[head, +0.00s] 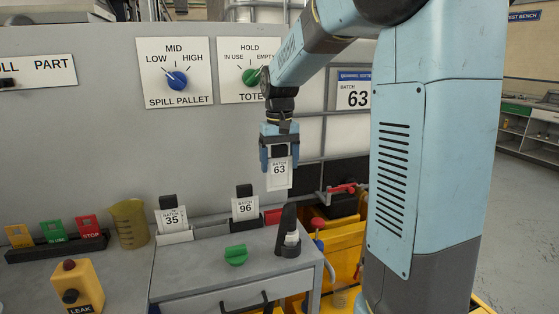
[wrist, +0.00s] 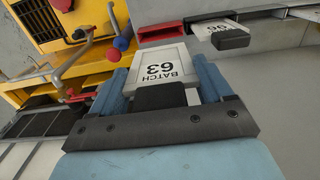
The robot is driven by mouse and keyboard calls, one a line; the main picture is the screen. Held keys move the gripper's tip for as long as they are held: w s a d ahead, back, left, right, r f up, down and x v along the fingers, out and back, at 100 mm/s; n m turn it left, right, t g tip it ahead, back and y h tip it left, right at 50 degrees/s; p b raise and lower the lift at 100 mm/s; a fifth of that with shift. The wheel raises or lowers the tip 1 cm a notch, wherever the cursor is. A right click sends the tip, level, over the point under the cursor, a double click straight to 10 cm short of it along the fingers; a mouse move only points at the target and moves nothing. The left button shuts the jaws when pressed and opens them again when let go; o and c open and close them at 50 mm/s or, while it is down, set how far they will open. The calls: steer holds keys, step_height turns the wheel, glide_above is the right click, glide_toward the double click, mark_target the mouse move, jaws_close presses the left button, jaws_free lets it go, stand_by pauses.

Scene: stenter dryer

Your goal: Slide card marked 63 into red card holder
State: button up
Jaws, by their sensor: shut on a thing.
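The card also shows in the wrist view (wrist: 162,66) between the blue fingers. The red card holder (head: 272,216) is on the grey cabinet top, below the card and slightly left, partly hidden by a dark upright piece. In the wrist view the red holder (wrist: 163,31) lies beyond the card's edge, apart from it, and looks empty.
Card 96 (head: 245,208) stands in a dark holder left of the red one. Card 35 (head: 172,218) stands in a white holder further left. Yellow machinery (head: 345,245) is to the right.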

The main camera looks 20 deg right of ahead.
mark_target(280, 145)
steer(key=shift+f, duration=2.9)
steer(key=shift+s, duration=0.1)
steer(key=shift+f, duration=2.25)
steer(key=o, duration=1)
steer(key=shift+c, duration=0.2)
steer(key=shift+r, duration=0.1)
step_height(280, 145, up, 14)
steer(key=shift+f, duration=0.25)
